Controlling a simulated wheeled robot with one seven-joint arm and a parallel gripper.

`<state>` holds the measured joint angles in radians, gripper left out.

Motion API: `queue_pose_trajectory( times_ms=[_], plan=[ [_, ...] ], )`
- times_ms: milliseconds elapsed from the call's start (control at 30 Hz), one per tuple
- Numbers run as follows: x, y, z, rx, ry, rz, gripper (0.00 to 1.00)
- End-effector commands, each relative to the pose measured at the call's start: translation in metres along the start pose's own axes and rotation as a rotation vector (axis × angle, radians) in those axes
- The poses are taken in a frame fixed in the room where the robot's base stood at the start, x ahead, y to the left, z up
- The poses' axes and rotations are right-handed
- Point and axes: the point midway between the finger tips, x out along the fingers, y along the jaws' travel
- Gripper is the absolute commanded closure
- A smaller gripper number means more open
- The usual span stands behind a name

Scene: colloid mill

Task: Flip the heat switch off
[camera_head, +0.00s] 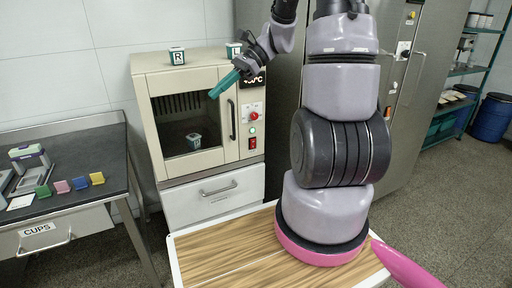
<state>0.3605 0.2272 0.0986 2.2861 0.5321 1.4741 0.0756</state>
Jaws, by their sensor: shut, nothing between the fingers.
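The beige oven-like machine (200,170) stands left of my arm with its door closed. On its right-hand panel, from top to bottom, are a dark display partly hidden by my arm, a red knob (254,117), a lit green lamp (253,130) and a small red switch (252,143). The red switch looks like the heat switch, but its label and position are too small to read. My gripper (214,95) has teal fingers, is shut and empty, and points down-left in front of the upper door window, above and left of the switch and apart from it.
A dark vertical door handle (231,119) stands between window and panel. Cubes marked R (177,56) and L (234,50) sit on top; another cube (194,141) shows behind the window. A drawer handle (218,188) projects below. A dark counter (90,150) is at left.

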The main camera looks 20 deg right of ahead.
Motion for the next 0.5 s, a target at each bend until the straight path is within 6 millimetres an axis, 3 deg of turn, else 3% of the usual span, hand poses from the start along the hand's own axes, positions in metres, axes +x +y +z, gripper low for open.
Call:
queue_pose_trajectory(
  times_ms=[267,500],
  plan=[
    [0.008,-0.044,-0.053,0.361,-0.320,-0.102,1.00],
    [0.006,-0.077,-0.114,0.652,-0.602,-0.220,1.00]
  ],
)
